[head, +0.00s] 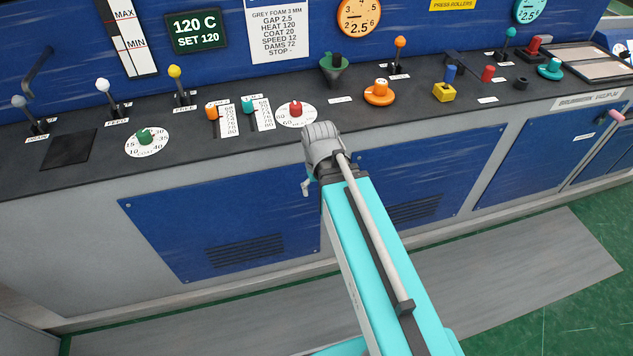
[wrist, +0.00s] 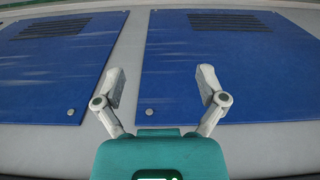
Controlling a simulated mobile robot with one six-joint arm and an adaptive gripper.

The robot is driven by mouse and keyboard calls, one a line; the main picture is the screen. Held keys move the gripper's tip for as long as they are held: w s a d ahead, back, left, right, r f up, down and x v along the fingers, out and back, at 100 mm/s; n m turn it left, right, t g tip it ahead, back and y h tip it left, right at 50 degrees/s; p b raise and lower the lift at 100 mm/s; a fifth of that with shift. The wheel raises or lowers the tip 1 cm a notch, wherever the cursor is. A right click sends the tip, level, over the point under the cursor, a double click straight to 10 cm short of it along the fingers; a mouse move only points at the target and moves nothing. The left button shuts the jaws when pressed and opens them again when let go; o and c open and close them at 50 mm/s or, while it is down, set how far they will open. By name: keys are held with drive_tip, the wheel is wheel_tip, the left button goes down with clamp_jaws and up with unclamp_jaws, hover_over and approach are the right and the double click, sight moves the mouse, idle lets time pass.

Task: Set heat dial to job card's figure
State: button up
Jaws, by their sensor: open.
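The job card (head: 278,30) on the blue back wall reads "GREY FOAM 3 MM" and "HEAT 120". The green display (head: 196,32) left of it reads "120 C" and "SET 120". A white round dial with a red knob (head: 295,109) sits on the dark console top, just beyond my arm's end. Its figures include 60; its name is too small to read, so I cannot confirm it is the heat dial. My gripper (wrist: 161,86) is open and empty, facing the blue front panels in the wrist view. My wrist mostly hides it in the head view.
A green-knobbed dial (head: 146,136) lies left. Orange and teal sliders (head: 247,106) stand beside the red-knobbed dial. The space before the front panels is clear.

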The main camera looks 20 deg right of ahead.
drive_tip(key=shift+s+f+b, duration=0.45)
drive_tip(key=shift+s+f, duration=0.3)
drive_tip(key=shift+r, duration=0.1)
wheel_tip(320, 180, up, 10)
drive_tip(key=p, duration=1)
